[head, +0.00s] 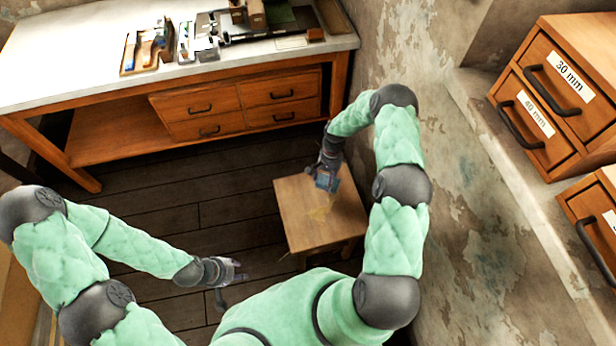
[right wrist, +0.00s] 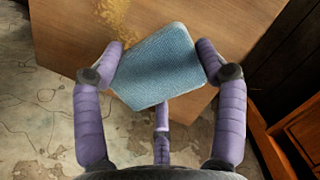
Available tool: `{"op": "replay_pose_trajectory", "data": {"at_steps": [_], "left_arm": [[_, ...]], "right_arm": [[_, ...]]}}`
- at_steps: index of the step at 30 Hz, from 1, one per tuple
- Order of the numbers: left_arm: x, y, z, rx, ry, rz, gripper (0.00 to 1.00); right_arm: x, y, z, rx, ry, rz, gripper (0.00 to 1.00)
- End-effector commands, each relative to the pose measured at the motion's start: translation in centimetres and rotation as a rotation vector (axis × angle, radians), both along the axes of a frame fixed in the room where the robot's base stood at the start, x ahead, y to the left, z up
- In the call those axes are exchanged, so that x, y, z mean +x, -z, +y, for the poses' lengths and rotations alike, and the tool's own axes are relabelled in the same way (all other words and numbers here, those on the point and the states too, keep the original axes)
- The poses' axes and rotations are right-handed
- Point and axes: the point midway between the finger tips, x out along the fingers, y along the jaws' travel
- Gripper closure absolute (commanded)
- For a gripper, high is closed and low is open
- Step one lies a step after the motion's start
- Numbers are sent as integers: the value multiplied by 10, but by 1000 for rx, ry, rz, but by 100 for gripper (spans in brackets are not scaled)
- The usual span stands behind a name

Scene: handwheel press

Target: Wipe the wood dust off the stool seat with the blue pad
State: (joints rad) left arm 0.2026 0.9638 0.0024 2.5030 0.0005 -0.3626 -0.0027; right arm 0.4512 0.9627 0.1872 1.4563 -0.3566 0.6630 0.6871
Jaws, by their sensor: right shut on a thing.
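The wooden stool (head: 305,230) stands on the floor beside the wall. A patch of yellowish wood dust (head: 319,214) lies on the middle of its seat; it also shows at the top left of the right wrist view (right wrist: 115,14). My right gripper (head: 326,183) is over the far right part of the seat, its fingers shut on the blue pad (right wrist: 158,65). The pad is held flat between the purple fingers; whether it touches the seat I cannot tell. My left gripper (head: 238,272) hangs over the floor left of the stool, away from it; its finger opening is unclear.
A workbench (head: 60,75) with drawers and tools on top stands at the back left. The peeling wall (head: 450,200) is close to the stool on the right, with wooden drawer cabinets (head: 560,90) on a ledge. Dark floorboards (head: 170,225) left of the stool are clear.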

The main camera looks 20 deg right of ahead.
Motion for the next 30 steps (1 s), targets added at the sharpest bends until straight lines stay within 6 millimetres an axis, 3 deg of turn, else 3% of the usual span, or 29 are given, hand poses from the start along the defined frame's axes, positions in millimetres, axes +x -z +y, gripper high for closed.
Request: {"op": "replay_pose_trajectory", "data": {"at_steps": [10, 30], "left_arm": [[0, -16, 0, 0, 0, 0, 60], [0, -15, 0, 0, 0, 0, 60]], "right_arm": [[3, -30, -3, -1, -2, -2, 58], [3, -30, 1, 0, -41, -3, 59]]}}
